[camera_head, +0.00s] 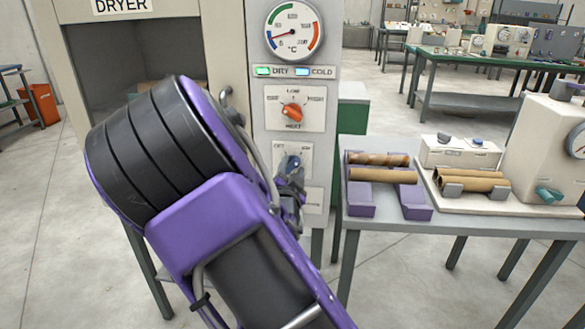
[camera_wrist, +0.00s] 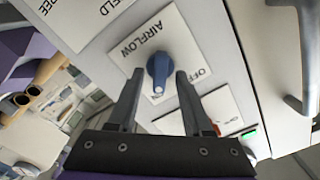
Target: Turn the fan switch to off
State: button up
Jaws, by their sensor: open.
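The fan switch is a blue knob on a white plate marked AIRFLOW and OFF; it shows in the wrist view (camera_wrist: 159,70) and, partly covered, in the head view (camera_head: 294,162). In the wrist view its white-marked end points down the picture, apart from the OFF label at its right. My gripper (camera_wrist: 159,76) is open, with one finger on each side of the knob. I cannot tell if a finger touches it. In the head view my gripper (camera_head: 291,188) is at the lower plate and mostly hidden by my arm.
Above the switch are an orange heat knob (camera_head: 291,112), DRY and COLD lights and a temperature gauge (camera_head: 293,30). The dryer's open chamber (camera_head: 110,60) is at left. A table (camera_head: 465,224) at right bears cardboard tubes on a purple cradle (camera_head: 417,204) and a white machine (camera_head: 540,140).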

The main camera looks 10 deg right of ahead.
grip_shut()
jog(key=shift+n, duration=0.3)
jog(key=n, duration=0.3)
jog(key=shift+r, duration=0.1)
jog(key=n+p, duration=0.1)
jog(key=n, duration=0.4)
jog(key=shift+a, duration=0.15)
jog(key=n+p, duration=0.1)
jog(key=n, duration=0.2)
jog(key=shift+n+p, duration=0.3)
jog(key=shift+p, duration=0.05)
jog(key=shift+w+a+n+p, duration=0.15)
jog(key=shift+n+p, duration=0.5)
jog(key=shift+n, duration=1.15)
